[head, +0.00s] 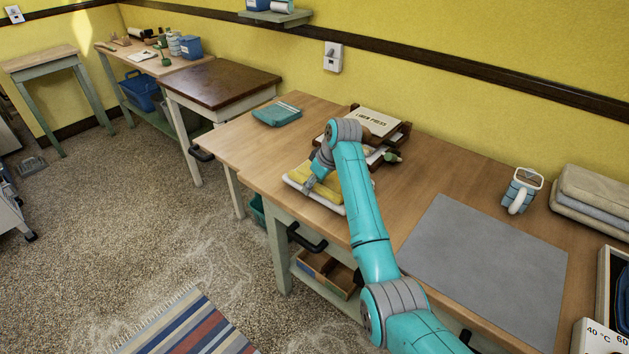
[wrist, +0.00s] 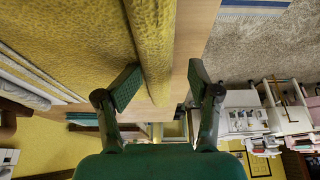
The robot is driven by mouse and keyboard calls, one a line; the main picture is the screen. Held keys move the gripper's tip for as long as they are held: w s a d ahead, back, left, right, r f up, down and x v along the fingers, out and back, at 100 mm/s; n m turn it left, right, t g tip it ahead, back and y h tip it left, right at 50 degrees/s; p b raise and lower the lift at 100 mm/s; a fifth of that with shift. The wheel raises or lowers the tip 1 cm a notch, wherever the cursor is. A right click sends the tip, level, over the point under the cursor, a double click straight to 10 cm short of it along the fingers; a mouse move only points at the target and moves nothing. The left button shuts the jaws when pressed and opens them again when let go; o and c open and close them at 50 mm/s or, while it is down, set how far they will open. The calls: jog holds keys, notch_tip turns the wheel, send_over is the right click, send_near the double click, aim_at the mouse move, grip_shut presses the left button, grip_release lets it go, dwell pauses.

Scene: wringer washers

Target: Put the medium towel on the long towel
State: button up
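A folded yellow towel (head: 300,172) lies on a white flat thing (head: 330,205), a tray or another cloth, on the wooden table. In the wrist view the yellow towel (wrist: 75,40) fills the upper left, very close. Its rounded folded edge (wrist: 150,50) shows between the fingers in the picture. My gripper (head: 312,184) is at the yellow towel; in the wrist view my gripper (wrist: 161,82) has its fingers apart. I cannot tell whether they touch the towel. A folded teal towel (head: 277,114) lies further left. The frames do not show which towel is medium or long.
Bare table (head: 235,142) shows near the teal towel.

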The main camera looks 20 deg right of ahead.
jog(key=shift+d, duration=0.1)
jog(key=shift+s+d+r, duration=0.1)
jog(key=shift+r, duration=0.3)
jog(key=v, duration=1.1)
